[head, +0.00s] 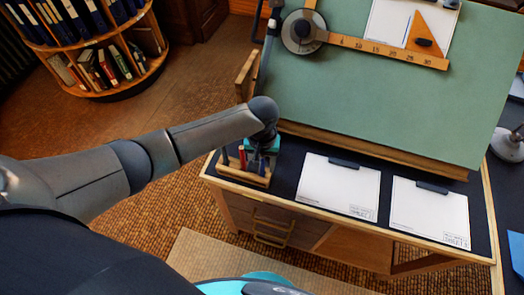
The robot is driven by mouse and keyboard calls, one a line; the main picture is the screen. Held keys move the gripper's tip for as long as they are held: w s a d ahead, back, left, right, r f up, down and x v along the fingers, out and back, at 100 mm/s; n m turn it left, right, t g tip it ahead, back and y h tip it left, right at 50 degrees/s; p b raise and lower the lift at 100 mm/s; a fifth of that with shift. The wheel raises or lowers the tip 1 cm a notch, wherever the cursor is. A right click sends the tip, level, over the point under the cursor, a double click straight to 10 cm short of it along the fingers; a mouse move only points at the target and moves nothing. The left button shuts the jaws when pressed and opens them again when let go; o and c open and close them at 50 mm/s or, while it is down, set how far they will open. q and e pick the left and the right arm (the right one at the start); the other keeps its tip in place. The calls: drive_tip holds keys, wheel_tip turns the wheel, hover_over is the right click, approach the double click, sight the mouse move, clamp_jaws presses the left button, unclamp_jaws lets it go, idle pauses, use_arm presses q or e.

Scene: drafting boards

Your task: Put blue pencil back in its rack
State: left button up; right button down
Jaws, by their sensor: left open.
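A small wooden rack (257,181) stands at the left end of the dark desk top. A red upright item (241,153) and a dark upright item (224,157) stand in it; they are too small to identify surely. My left gripper (262,152) is open, pointing down over the rack, and partly hides its contents. I cannot tell whether anything lies between its fingers. I cannot clearly make out the blue pencil; a thin dark-blue line (407,26) shows on the sheet pinned to the green board, but I cannot tell what it is. My right gripper is out of view.
The tilted green drafting board (400,95) rises behind the rack, with a wooden ruler arm (385,48) and an orange set square (428,30). Two white clipboards (337,187) (430,213) lie right of the rack. A round bookshelf (115,75) stands upper left.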

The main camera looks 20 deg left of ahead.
use_arm(q)
wheel_tip(320, 180, up, 15)
drive_tip(key=p, duration=0.3)
drive_tip(key=shift+f, duration=0.1)
idle(0.7)
